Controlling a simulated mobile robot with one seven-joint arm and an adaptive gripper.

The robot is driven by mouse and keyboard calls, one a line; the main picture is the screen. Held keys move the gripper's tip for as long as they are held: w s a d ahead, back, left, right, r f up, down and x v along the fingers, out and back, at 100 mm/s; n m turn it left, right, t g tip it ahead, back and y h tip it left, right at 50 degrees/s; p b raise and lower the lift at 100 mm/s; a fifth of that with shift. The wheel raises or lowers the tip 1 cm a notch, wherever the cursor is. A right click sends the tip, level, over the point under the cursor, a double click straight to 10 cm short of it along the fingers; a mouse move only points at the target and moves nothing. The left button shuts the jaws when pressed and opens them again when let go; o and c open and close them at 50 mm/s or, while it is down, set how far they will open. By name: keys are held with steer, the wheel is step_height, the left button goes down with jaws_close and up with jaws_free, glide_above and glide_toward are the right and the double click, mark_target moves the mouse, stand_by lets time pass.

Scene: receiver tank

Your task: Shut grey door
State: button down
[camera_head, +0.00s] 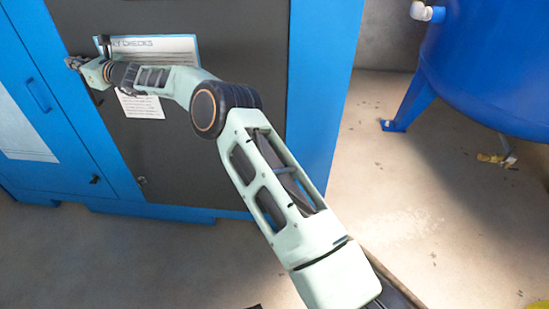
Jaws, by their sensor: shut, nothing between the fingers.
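The grey door (240,60) is a large dark panel set in the blue cabinet, in the upper left of the head view. Its face looks close to the cabinet front; I cannot tell whether it stands slightly ajar. My gripper (72,62) is shut and empty, near the door's left edge, at the height of the papers. I cannot tell whether it touches the door. My arm crosses in front and hides part of the panel. A small latch (141,180) shows near the door's lower left corner.
A paper headed "CHECKS" (170,43) hangs on the door, with a white sheet (148,107) below. A blue door with a handle (39,95) is on the left. A blue tank (490,70) stands at the right. The concrete floor (390,190) between is clear.

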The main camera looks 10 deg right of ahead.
steer(key=shift+w+d+r, duration=0.1)
steer(key=shift+w+d, duration=0.15)
steer(key=shift+w, duration=0.5)
steer(key=shift+w+d, duration=0.1)
steer(key=shift+d, duration=0.1)
